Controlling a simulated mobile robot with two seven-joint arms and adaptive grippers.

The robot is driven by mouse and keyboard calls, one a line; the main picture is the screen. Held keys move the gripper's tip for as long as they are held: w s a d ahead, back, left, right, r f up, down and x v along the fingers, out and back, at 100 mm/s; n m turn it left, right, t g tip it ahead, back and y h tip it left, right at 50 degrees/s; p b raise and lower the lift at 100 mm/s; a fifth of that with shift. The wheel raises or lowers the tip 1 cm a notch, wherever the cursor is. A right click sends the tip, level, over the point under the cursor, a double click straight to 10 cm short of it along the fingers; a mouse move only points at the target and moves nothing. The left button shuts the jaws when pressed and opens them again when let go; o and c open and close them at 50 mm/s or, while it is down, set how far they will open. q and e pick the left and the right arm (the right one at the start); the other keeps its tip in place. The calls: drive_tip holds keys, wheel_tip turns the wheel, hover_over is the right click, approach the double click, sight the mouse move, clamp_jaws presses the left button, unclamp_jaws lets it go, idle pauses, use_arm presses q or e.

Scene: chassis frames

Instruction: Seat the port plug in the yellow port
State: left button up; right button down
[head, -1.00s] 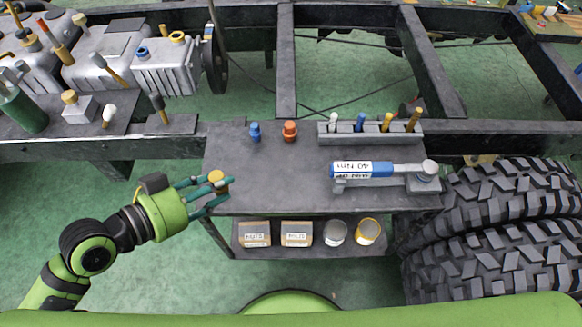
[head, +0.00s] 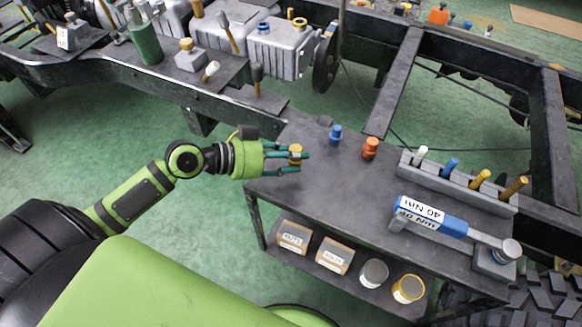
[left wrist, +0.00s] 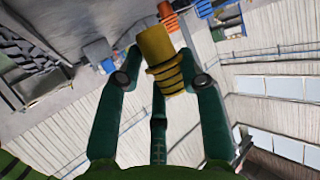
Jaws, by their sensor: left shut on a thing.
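My left gripper (head: 292,158) is shut on a yellow port plug (head: 295,151), at the left end of the grey bench. The plug (left wrist: 158,48) shows large between the fingers in the left wrist view, with its ribbed part nearer the palm. The yellow port (head: 299,22) is a ring on top of a grey housing (head: 281,50) on the chassis, far beyond the gripper. A blue port (head: 263,26) sits to its left on the same housing. The plug is well apart from the port. My right gripper is not in view.
A blue plug (head: 336,134) and an orange plug (head: 371,148) stand on the bench (head: 315,180). A tool rack (head: 455,180) and a blue torque wrench (head: 433,216) lie to the right. Upright handles (head: 257,80) stand on the chassis ledge before the housing.

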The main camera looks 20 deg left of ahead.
use_arm(q)
drive_tip(key=shift+w+a+f, duration=0.15)
drive_tip(key=shift+w+f, duration=0.05)
drive_tip(key=shift+w, duration=0.1)
drive_tip(key=shift+f, duration=2.05)
drive_tip(key=shift+f+b, duration=0.2)
drive_tip(key=shift+b, duration=0.1)
drive_tip(key=o, duration=0.9)
drive_tip(key=shift+r, duration=0.1)
